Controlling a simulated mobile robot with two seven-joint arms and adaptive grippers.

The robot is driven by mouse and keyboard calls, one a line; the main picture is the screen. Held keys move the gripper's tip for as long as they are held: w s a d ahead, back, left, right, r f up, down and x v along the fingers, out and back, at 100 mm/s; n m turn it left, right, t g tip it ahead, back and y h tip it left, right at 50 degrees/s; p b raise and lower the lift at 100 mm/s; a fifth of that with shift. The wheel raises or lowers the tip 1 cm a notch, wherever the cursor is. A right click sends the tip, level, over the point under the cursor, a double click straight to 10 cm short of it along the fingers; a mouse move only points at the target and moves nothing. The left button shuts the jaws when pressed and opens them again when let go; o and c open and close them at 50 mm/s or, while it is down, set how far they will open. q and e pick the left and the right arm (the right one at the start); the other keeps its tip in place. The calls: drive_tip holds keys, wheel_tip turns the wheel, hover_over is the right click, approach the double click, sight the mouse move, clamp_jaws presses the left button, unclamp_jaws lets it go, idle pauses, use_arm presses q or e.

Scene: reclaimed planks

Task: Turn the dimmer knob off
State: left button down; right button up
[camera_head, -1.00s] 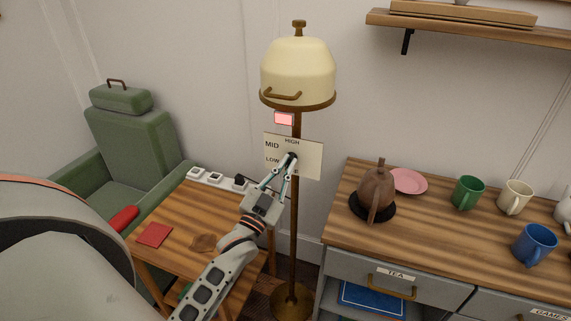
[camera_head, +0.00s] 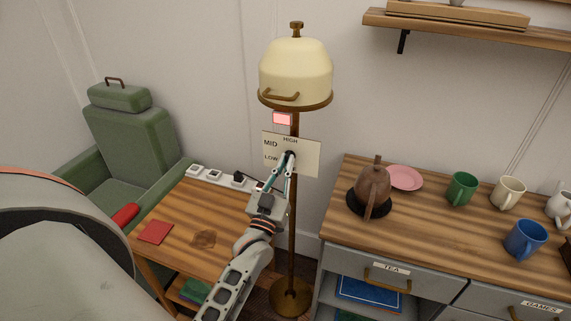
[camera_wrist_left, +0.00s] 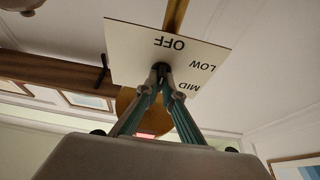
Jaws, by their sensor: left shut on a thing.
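The dimmer plate (camera_head: 307,146) is a cream panel on the floor lamp's brass pole, with MID, HIGH and LOW readable in the head view. In the left wrist view the plate (camera_wrist_left: 130,40) shows OFF, LOW and MID, upside down. The dark dimmer knob (camera_wrist_left: 160,68) is at the plate's middle. My left gripper (camera_head: 288,157) is shut on the knob, with both fingertips touching it. The fingers hide part of the knob and its pointer. The lamp (camera_head: 296,72) has a cream shade, and a small reddish lit indicator (camera_head: 282,119) is below it. My right gripper is not seen.
A small wooden table (camera_head: 185,222) with a red square and a brown patch stands left of the pole. A sideboard (camera_head: 430,220) with a brown teapot (camera_head: 373,186) and mugs is at right, a green armchair (camera_head: 137,140) at left.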

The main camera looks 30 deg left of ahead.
use_arm(q)
drive_tip(key=shift+f, duration=0.15)
drive_tip(key=c, duration=2.2)
unclamp_jaws()
drive_tip(key=v, duration=1.2)
